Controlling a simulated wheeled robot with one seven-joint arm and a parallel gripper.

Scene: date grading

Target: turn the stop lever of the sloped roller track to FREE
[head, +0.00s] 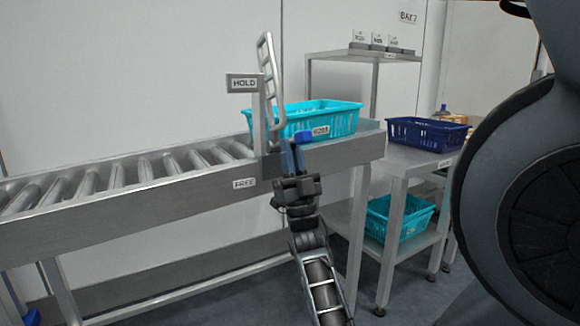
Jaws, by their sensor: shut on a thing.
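The sloped roller track (110,222) runs across the left and middle of the head view. A post near its right end carries a HOLD plate (243,83), and a FREE label (244,183) sits lower on the side rail. My gripper (296,148) is at the rail beside this post, shut on the blue handle (303,136) of the stop lever. The handle is to the right of the post, at a height between the two labels. The lever's arm is mostly hidden, so its exact angle is hard to tell. A barred metal gate (268,65) stands upright above the track.
A turquoise crate (345,122) rests on the track's right end, just behind my gripper. A steel table (403,161) to the right holds a dark blue crate (428,134). Another turquoise crate (395,220) is on its lower shelf. The rollers at left are empty.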

